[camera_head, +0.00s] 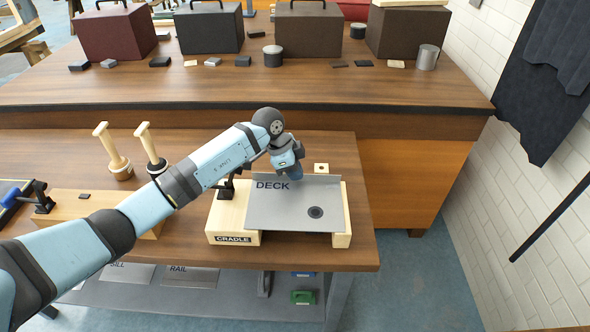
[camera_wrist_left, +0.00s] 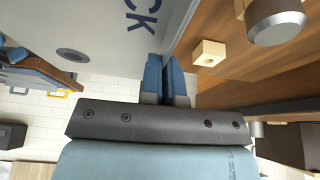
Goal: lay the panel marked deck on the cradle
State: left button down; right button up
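The grey panel marked DECK (camera_head: 290,208) has a dark round spot near its right front corner. It lies over the wooden cradle (camera_head: 232,239), whose light blocks show at its left and right sides. I cannot tell whether it rests fully on them. My left gripper (camera_head: 287,174) is at the panel's far edge. In the left wrist view the panel (camera_wrist_left: 100,40) reaches between the blue fingers (camera_wrist_left: 165,82), which are close together on its edge. The middle of the cradle is hidden under the panel. My right gripper is not in view.
A small wooden block with a hole (camera_head: 321,168) stands behind the panel. Panels marked SILL and RAIL (camera_head: 192,278) lie on the shelf below. Boxes (camera_head: 308,30) line the rear bench.

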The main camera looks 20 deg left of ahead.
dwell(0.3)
pick_arm(q)
jog(key=c, duration=1.1)
grip_release()
jog(key=shift+f, duration=0.1)
jog(key=o, duration=0.4)
